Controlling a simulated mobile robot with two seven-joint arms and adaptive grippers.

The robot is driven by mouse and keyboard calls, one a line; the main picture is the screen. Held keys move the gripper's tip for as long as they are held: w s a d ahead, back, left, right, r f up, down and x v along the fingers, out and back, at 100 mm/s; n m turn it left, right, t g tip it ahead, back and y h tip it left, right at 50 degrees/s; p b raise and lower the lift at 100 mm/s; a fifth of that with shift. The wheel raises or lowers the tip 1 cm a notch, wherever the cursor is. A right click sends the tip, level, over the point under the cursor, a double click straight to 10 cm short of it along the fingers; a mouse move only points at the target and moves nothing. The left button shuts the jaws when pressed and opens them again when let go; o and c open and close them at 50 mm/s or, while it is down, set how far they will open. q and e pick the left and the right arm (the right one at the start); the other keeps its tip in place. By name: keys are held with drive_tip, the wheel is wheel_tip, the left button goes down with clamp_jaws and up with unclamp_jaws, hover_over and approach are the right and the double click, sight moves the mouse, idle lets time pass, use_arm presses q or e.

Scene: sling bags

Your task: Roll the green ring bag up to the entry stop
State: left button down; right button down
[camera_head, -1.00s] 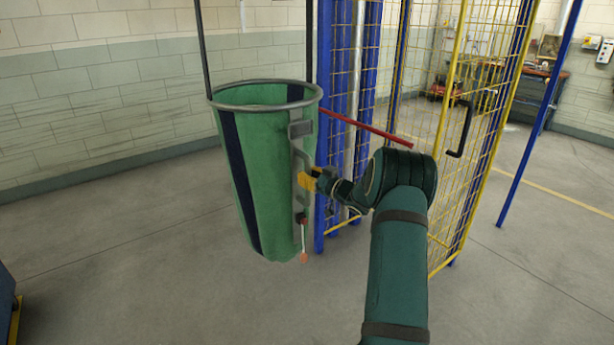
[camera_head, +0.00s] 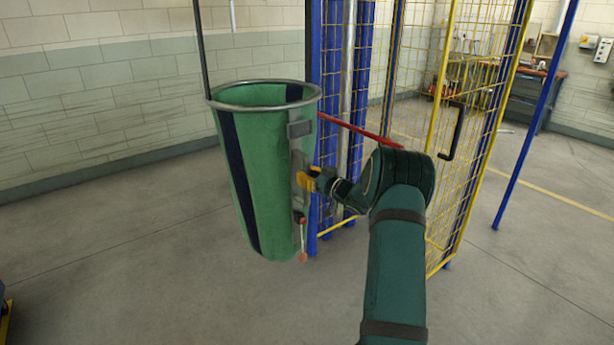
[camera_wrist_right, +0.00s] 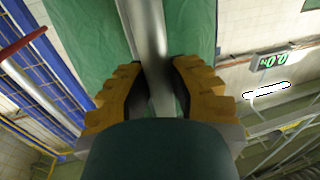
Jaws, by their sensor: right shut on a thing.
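The green ring bag (camera_head: 280,185) hangs from dark straps, with a grey metal ring at its open top and a dark blue stripe down its side. It hangs clear of the floor. My right gripper (camera_head: 309,180) is at the bag's right side, shut on the grey metal handle there. In the right wrist view, the yellow fingers (camera_wrist_right: 158,95) close around the grey handle bar (camera_wrist_right: 147,40), with green cloth behind it. The entry stop cannot be made out for certain. A red bar (camera_head: 352,130) sticks out beside the bag. My left gripper is out of view.
Blue posts and yellow mesh fencing (camera_head: 415,100) stand right of the bag, close to my right arm. A mesh gate has a black handle (camera_head: 453,132). A workbench (camera_head: 530,85) is far right.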

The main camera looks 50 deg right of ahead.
drive_tip(key=c, duration=0.8)
unclamp_jaws()
drive_tip(key=shift+c, duration=0.2)
drive_tip(key=shift+s, duration=0.1)
drive_tip(key=s, duration=1.2)
drive_tip(key=shift+a, duration=0.25)
drive_tip(key=shift+w, duration=0.1)
